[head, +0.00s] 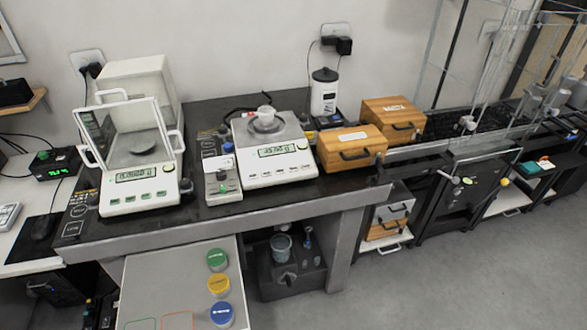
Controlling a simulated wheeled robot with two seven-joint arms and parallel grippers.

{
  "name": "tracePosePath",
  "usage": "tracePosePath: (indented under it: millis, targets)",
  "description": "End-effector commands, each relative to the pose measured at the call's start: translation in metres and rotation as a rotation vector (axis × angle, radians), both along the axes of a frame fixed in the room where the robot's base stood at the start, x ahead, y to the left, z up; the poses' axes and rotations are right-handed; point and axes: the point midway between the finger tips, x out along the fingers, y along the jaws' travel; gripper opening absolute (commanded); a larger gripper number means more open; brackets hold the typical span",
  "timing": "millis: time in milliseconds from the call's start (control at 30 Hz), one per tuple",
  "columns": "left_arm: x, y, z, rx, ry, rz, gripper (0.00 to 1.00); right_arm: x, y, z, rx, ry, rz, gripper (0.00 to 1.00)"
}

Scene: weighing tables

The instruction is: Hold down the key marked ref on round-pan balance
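Two balances stand on the dark bench. The left balance (140,190) has a glass draft shield around a round grey pan (143,143), a lit display (145,175) and a row of green-marked keys below it. The key labels are too small to read, so I cannot tell which key is marked ref. Neither of my grippers is in view.
A small device with a green knob (222,183) stands between the balances. Wooden boxes (350,147) and a white jar (324,92) are right of the middle balance. A grey panel with green, yellow and blue round caps (219,286) is in front, below the bench edge.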

Motion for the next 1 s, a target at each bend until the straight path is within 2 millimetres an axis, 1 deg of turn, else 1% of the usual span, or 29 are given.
tracePosePath:
  millis: [33, 100, 133, 1000]
  targets:
    - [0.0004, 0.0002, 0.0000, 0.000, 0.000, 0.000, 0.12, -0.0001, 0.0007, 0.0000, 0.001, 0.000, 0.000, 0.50]
    - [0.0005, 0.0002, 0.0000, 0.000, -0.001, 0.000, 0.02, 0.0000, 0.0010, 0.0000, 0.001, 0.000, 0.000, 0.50]
    - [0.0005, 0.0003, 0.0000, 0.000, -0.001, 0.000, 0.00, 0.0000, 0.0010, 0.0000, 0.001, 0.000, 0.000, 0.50]
    - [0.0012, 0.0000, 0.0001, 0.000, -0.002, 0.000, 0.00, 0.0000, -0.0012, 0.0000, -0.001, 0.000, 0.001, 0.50]
